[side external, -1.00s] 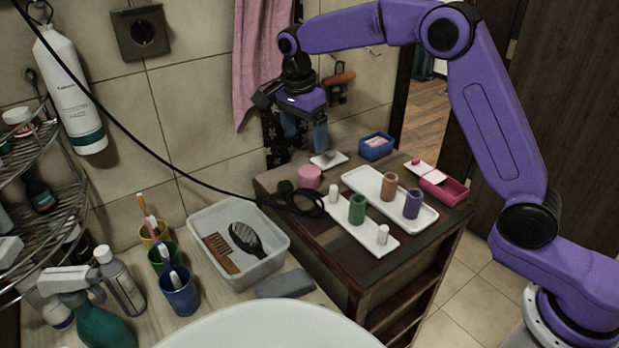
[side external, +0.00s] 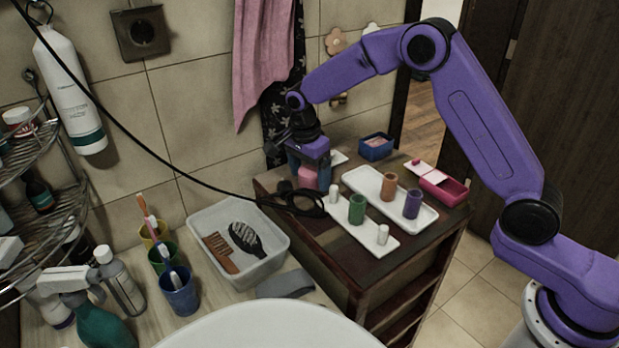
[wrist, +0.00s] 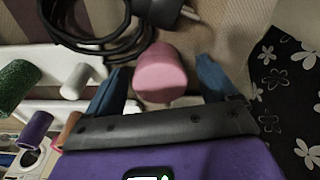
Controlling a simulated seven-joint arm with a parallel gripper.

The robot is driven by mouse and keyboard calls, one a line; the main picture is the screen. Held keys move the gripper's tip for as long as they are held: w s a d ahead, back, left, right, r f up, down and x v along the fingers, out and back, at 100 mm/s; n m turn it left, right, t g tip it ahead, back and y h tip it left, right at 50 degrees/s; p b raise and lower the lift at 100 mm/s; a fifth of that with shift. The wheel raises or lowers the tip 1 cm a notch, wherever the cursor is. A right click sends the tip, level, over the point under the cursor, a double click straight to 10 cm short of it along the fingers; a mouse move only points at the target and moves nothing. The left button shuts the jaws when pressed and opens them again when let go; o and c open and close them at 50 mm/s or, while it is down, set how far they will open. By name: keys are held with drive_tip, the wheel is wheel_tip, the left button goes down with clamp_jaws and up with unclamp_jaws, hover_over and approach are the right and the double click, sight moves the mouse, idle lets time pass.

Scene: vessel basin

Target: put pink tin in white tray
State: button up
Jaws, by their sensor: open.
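The pink tin (side external: 308,178) stands upright on the dark wooden cabinet top, at its back left. My gripper (side external: 309,173) is lowered over it, pointing down and open. In the wrist view the pink tin (wrist: 160,77) lies between the two blue fingers (wrist: 162,88), with a gap visible on either side. The white tray (side external: 362,182) lies to the right of the tin, with an orange-brown cylinder (side external: 389,187) and a purple cylinder (side external: 412,203) standing in it.
A flat white plate (side external: 368,229) in front of the tray bears a green cylinder (side external: 357,209) and white pegs. A black coiled cable (side external: 300,204) lies just in front of the tin. A blue box (side external: 376,147) and a pink box (side external: 447,190) stand behind and right.

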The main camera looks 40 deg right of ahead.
drive_tip(key=c, duration=1.2)
drive_tip(key=shift+r, duration=0.1)
